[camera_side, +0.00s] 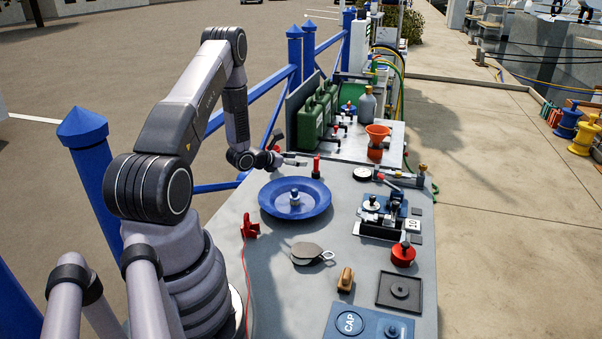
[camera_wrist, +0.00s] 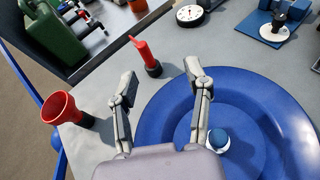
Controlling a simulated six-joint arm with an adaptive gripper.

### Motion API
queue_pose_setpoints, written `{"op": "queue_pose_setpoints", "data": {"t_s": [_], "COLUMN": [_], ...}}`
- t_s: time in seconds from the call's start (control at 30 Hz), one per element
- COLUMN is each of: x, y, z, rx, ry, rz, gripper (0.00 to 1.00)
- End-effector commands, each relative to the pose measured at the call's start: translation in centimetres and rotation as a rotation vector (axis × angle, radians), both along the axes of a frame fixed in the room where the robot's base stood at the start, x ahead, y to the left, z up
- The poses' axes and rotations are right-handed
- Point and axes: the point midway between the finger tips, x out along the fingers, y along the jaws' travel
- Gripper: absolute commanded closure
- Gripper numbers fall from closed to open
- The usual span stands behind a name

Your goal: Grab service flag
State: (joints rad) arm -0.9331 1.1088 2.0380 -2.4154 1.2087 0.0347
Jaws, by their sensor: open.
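A small red upright piece on a dark round base (camera_side: 316,167), which looks like the service flag, stands on the grey bench behind the blue dish. It also shows in the wrist view (camera_wrist: 147,56), just beyond my fingertips and between their lines, nearer the left finger. My gripper (camera_side: 298,161) is at the left of the red piece in the side view, apart from it. In the wrist view my gripper (camera_wrist: 165,82) has its two fingers spread with nothing between them. No other flag shows clearly.
The wide blue dish (camera_wrist: 252,85) lies under my right finger, with a blue-and-white knob (camera_wrist: 218,140) in it. Green cans (camera_side: 312,120) and an orange funnel (camera_side: 377,136) stand farther back.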

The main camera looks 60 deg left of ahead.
Motion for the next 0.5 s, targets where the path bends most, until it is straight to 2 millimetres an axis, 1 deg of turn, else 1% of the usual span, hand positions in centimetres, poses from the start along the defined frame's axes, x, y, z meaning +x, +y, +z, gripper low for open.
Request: {"op": "queue_pose_setpoints", "data": {"t_s": [0.03, 0.1, 0.17, 0.27, 0.4, 0.5], "x": [-0.9, -1.5, -1.3, 0.1, 2.7, 4.3], "y": [0.8, 1.6, 2.0, 2.4, 3.2, 3.7], "z": [-1.4, -2.4, -2.9, -3.5, -4.6, -5.3], "rx": [-0.018, -0.029, -0.031, -0.031, -0.03, -0.031], "ry": [0.01, 0.017, 0.019, 0.019, 0.018, 0.018], "rz": [0.05, 0.095, 0.109, 0.11, 0.107, 0.107], "gripper": [0.5, 0.5, 0.5, 0.5, 0.5, 0.5]}}
